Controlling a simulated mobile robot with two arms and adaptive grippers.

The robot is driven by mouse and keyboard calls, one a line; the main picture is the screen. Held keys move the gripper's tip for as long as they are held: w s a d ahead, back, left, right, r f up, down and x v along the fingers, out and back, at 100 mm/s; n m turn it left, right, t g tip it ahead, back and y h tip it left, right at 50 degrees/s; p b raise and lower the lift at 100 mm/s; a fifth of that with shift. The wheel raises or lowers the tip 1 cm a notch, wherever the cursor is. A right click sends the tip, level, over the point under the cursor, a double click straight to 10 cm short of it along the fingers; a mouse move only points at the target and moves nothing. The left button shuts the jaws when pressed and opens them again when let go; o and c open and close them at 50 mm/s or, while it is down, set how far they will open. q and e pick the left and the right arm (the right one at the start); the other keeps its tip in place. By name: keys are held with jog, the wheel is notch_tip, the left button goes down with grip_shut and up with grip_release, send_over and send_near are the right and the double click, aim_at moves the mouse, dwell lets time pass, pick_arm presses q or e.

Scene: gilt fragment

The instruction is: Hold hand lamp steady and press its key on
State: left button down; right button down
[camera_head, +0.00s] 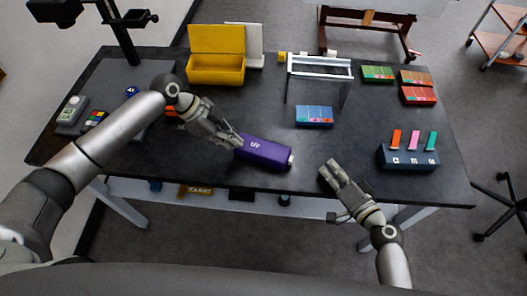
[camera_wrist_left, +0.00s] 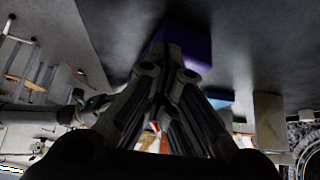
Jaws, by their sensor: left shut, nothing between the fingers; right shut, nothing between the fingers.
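The hand lamp is a purple box marked "UV" (camera_head: 263,153), lying on the dark table near its front edge. A small pale key (camera_head: 290,159) sticks out at its right end. My left gripper (camera_head: 238,142) is shut and empty, with its fingertips at the lamp's left end; I cannot tell whether they touch it. In the left wrist view the purple lamp (camera_wrist_left: 184,42) shows just beyond the shut fingers (camera_wrist_left: 168,70). My right gripper (camera_head: 328,168) is shut and empty, to the right of the lamp's key end and apart from it, near the table's front edge.
A yellow open box (camera_head: 216,72) stands at the back. A clear frame with a white top (camera_head: 320,66) stands behind a blue box (camera_head: 314,116). A dark blue block with coloured tabs (camera_head: 408,157) is at right. Green and red boxes (camera_head: 378,74) lie at back right.

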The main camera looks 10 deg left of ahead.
aim_at(304, 169)
pick_arm(q)
jog(key=shift+f, duration=0.1)
pick_arm(e)
jog(key=a, duration=0.2)
jog(key=w+a, duration=0.1)
jog(key=a, duration=0.1)
jog(key=w+a, duration=0.1)
jog(key=a, duration=0.2)
jog(key=shift+a, duration=0.15)
dwell(1.2)
jog(key=shift+w+a, duration=0.1)
jog(key=shift+a, duration=0.15)
dwell(0.4)
jog(key=shift+d, duration=0.4)
jog(key=shift+s+d, duration=0.3)
jog(key=shift+d, duration=0.7)
jog(key=shift+s+d, duration=0.3)
jog(key=shift+d, duration=0.65)
jog(key=shift+s+d, duration=0.3)
jog(key=shift+d, duration=0.7)
